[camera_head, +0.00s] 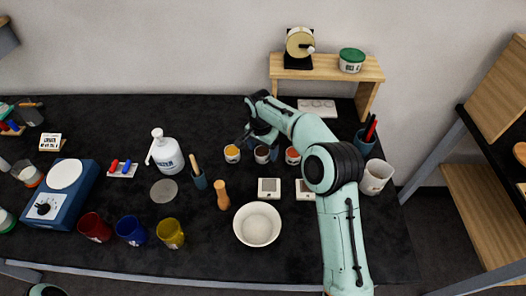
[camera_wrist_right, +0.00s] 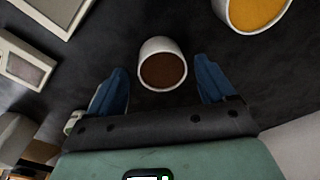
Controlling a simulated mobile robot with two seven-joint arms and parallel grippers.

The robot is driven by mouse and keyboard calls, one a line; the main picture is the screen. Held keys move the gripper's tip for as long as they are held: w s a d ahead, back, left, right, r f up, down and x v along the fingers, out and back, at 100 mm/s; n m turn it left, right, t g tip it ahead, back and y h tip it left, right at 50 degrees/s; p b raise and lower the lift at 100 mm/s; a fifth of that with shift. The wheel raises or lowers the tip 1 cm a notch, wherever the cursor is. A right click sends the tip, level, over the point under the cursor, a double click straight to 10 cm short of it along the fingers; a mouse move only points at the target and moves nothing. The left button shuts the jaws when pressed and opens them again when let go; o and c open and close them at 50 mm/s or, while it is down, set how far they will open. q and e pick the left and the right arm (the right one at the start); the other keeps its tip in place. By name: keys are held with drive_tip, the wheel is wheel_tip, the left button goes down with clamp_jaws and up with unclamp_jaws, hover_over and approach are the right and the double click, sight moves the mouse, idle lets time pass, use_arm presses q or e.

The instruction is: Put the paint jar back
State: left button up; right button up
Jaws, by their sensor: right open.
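Three small white paint jars stand in a row on the black table: one with yellow-orange paint (camera_head: 232,153), one with brown paint (camera_head: 262,154) and one with red-orange paint (camera_head: 293,156). My right gripper (camera_head: 258,137) is over the brown jar. In the right wrist view the brown jar (camera_wrist_right: 162,66) stands between the spread blue fingers of my right gripper (camera_wrist_right: 161,80), with dark gaps on both sides. The yellow-orange jar (camera_wrist_right: 255,10) is at the top right there. My left gripper is out of view.
A wooden riser (camera_head: 325,72) at the back carries a green-lidded tub (camera_head: 351,60) and a tape-like roll (camera_head: 300,43). A white bowl (camera_head: 257,224), square pans (camera_head: 269,188), a wooden-handled tool (camera_head: 222,194) and a tool cup (camera_head: 366,142) stand nearby. The table's front strip is clear.

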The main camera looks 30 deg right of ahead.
sight(261, 153)
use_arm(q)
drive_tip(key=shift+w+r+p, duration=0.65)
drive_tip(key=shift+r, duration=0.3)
use_arm(e)
wheel_tip(261, 153, up, 10)
drive_tip(key=shift+s+a, duration=0.15)
drive_tip(key=shift+a, duration=0.2)
